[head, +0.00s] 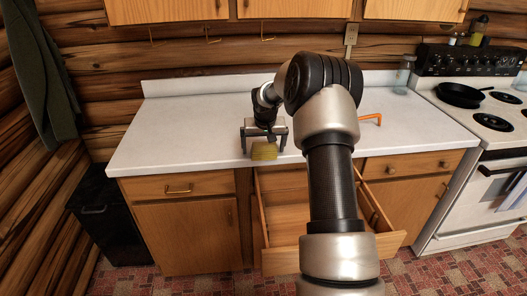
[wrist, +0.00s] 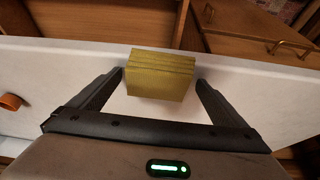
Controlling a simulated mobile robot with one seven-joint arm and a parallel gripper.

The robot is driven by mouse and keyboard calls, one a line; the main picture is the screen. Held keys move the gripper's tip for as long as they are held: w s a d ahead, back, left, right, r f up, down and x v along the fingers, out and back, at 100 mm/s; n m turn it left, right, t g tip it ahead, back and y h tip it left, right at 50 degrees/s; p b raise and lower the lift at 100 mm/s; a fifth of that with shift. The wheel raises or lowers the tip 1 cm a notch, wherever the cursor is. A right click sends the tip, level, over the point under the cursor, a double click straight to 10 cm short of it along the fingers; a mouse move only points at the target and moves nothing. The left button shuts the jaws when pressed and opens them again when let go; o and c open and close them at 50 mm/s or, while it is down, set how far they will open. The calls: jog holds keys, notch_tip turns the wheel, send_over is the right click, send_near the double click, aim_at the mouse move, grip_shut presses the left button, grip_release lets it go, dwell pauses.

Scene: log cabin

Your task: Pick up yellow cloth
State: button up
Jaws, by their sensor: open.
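The yellow cloth (head: 264,151) is a small folded block on the white counter, close to its front edge above the open drawer. In the wrist view the yellow cloth (wrist: 160,75) lies ahead between the fingertips, with its layered folds facing up. My gripper (head: 264,146) is over the cloth in the head view. In the wrist view my gripper (wrist: 160,78) is open, with one finger on each side of the cloth and a gap showing near the fingers. I cannot tell whether either finger touches it.
An open wooden drawer (head: 285,212) juts out below the counter (head: 180,130). An orange object (head: 371,118) is on the counter to the right of my arm. A stove with a black pan (head: 460,95) stands at the right. The left part of the counter is clear.

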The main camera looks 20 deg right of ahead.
jog(key=c, duration=1.1)
